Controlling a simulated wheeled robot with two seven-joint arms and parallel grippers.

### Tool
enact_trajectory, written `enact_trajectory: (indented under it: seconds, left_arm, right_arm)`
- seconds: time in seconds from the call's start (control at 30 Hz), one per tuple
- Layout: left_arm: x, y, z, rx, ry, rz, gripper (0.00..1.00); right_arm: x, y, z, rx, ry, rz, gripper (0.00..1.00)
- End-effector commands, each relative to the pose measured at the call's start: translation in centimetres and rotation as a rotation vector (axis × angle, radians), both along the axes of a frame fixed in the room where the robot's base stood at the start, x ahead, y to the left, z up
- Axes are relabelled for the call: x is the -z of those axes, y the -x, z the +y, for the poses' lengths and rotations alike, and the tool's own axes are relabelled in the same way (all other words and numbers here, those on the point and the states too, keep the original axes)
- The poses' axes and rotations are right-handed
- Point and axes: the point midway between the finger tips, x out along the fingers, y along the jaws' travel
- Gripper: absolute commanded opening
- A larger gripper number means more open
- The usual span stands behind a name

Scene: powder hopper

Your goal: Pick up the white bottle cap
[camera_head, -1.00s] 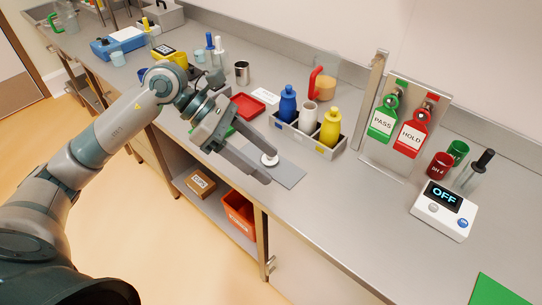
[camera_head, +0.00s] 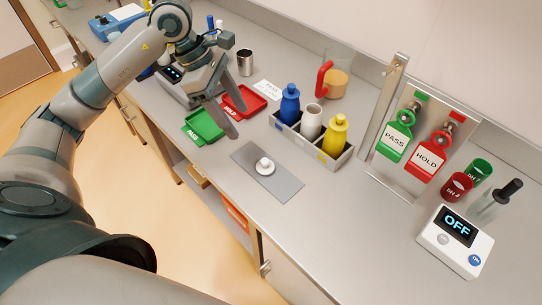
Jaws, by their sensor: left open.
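The white bottle cap (camera_head: 265,167) lies on a grey mat (camera_head: 283,189) near the front edge of the bench. It looks like a flat disc with a raised knob. My left gripper (camera_head: 238,114) is open and empty. It is behind and to the left of the cap, apart from it, with its fingers in front of the red tray and beside the green tray. A white bottle (camera_head: 311,121) with no cap visible stands in a grey caddy (camera_head: 292,137), between a blue bottle (camera_head: 290,104) and a yellow bottle (camera_head: 333,136). My right gripper is not in view.
A green PASS tray (camera_head: 204,126) and a red HOLD tray (camera_head: 258,101) lie left of the caddy. A beaker with a red handle (camera_head: 323,77) stands behind it. The bench right of the mat is clear.

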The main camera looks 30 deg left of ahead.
Motion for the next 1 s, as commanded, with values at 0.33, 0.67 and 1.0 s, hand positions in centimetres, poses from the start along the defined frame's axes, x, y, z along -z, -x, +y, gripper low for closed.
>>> enact_trajectory:
  seconds: [0.33, 0.67, 1.0]
  left_arm:
    - [0.0, 0.0, 0.1, 0.0, -0.002, 0.0, 0.6]
    - [2.2, -0.2, -0.8, 0.002, -0.001, 0.002, 0.6]
    - [7.8, -0.8, -3.1, 0.002, 0.001, 0.001, 0.6]
  right_arm:
    - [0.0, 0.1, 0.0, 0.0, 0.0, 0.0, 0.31]
    - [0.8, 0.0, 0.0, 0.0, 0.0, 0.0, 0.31]
    - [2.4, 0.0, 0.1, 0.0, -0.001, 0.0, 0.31]
